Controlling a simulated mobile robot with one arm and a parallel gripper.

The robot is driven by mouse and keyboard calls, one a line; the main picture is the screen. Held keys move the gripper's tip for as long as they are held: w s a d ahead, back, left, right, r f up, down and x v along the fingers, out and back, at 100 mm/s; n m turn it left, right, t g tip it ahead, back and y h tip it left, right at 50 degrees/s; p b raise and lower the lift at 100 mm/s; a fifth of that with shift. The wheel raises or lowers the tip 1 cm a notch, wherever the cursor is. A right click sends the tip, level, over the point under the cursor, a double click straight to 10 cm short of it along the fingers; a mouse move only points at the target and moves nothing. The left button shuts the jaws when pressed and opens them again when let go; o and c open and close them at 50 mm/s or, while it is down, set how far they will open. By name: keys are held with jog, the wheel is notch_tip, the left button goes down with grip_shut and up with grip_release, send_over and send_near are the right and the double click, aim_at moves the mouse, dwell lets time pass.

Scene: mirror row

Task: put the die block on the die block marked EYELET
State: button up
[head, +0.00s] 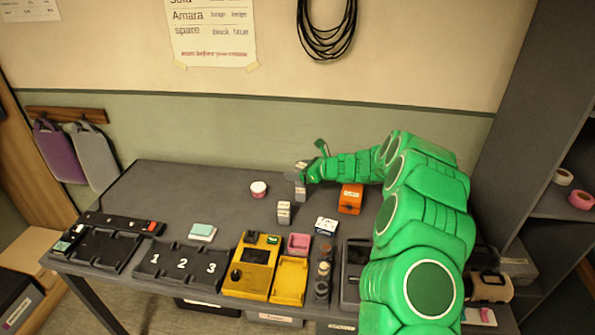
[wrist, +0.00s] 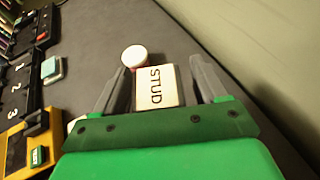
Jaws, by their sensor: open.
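A pale die block marked STUD (wrist: 157,86) stands between the fingers of my gripper (wrist: 161,70) in the wrist view. The fingers are apart, one on each side of it; I cannot tell whether either touches. In the head view my gripper (head: 304,172) is at the back of the table, over a grey block (head: 300,190) it partly hides. Another upright pale block (head: 284,212) with small dark lettering stands in front and to the left, apart from it. Its lettering is too small to read, and I cannot make out the word EYELET anywhere.
A white and red round tub (head: 258,189) stands left of my gripper. An orange box (head: 350,199) is to the right, and a white labelled block (head: 326,227) is in front. A yellow device (head: 252,266) and numbered tray (head: 180,266) line the front edge. The back left tabletop is clear.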

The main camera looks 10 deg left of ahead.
jog(key=shift+r, duration=0.15)
jog(key=v, duration=1.2)
jog(key=shift+r, duration=0.15)
